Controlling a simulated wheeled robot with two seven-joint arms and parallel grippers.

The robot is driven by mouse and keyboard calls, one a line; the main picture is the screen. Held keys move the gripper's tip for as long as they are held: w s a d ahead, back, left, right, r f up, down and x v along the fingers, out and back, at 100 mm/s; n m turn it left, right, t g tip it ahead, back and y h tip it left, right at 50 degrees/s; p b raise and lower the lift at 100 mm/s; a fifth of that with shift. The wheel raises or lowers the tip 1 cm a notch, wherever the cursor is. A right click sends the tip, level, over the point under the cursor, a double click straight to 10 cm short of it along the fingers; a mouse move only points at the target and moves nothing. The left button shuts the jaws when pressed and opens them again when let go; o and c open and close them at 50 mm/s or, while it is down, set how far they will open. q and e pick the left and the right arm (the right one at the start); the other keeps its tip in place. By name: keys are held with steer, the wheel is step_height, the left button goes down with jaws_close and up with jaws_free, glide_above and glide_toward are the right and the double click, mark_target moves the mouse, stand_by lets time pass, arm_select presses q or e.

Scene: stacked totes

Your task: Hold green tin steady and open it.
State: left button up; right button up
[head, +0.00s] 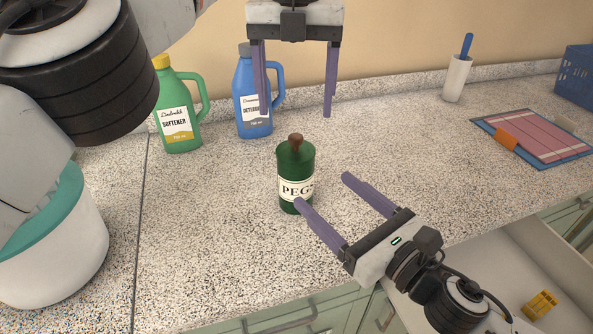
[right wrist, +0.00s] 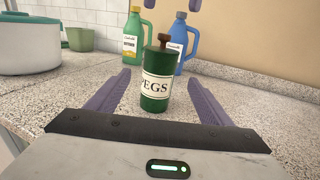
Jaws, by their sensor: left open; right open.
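The green tin (head: 296,165) stands upright on the speckled counter, with a PEGS label and a brown knob (head: 295,140) on top. It also shows in the right wrist view (right wrist: 155,103), ahead of my right gripper and between the lines of its fingers. My right gripper (head: 322,189) is open and empty, in front of the tin at its lower right; one fingertip overlaps the tin's lower edge in the head view. Whether it touches cannot be told. My left gripper (head: 297,112) is open and empty, above and behind the tin in the picture, fingers pointing down.
A green softener bottle (head: 180,110) and a blue detergent bottle (head: 250,105) stand behind the tin. A white pot (head: 60,255) with a teal rim is at left. An open drawer (head: 500,270) is at lower right.

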mark_target(306, 175)
arm_select(q)
steer(key=shift+f, duration=0.2)
arm_select(e)
steer(key=x, duration=0.8)
steer(key=shift+w+a+f, duration=0.1)
steer(key=shift+w+a, duration=0.15)
steer(key=shift+w, duration=0.05)
